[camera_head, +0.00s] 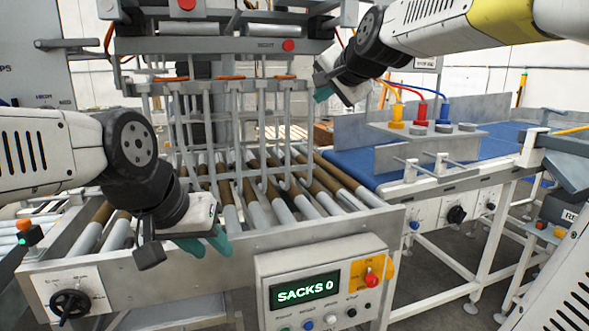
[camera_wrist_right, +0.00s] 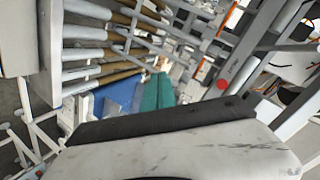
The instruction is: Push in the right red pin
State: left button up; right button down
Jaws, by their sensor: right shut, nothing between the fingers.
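A red pin (camera_head: 289,45) sticks out of the right part of the grey upper frame. Another red pin (camera_head: 186,4) shows higher up and to the left, at the top edge of the head view. A red round pin (camera_wrist_right: 222,84) also shows on a grey bar in the right wrist view. My right gripper (camera_head: 322,93) is just right of the frame, below the right pin and apart from it. Its teal fingers (camera_wrist_right: 158,92) are together and empty. My left gripper (camera_head: 207,243) hangs over the front rail of the roller conveyor; its finger gap is unclear.
Vertical grey tines (camera_head: 245,130) hang from the frame over the rollers (camera_head: 258,212). A control box (camera_head: 325,280) reading SACKS 0 is at the front. A blue belt (camera_head: 355,166) and a bracket with yellow, red and blue plugs (camera_head: 420,127) stand at the right.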

jog(key=s+d+f+n+g+h, duration=0.1)
jog(key=s+d+f+n+g, duration=0.2)
jog(key=s+f, duration=0.8)
jog(key=s+d+f+n+g+h, duration=0.1)
jog(key=s+d+f+n+g, duration=0.2)
jog(key=s+f, duration=0.9)
jog(key=shift+s+d+n+g, duration=0.3)
jog(key=shift+s+d+n, duration=0.6)
jog(key=shift+s, duration=0.25)
jog(key=shift+r, duration=0.1)
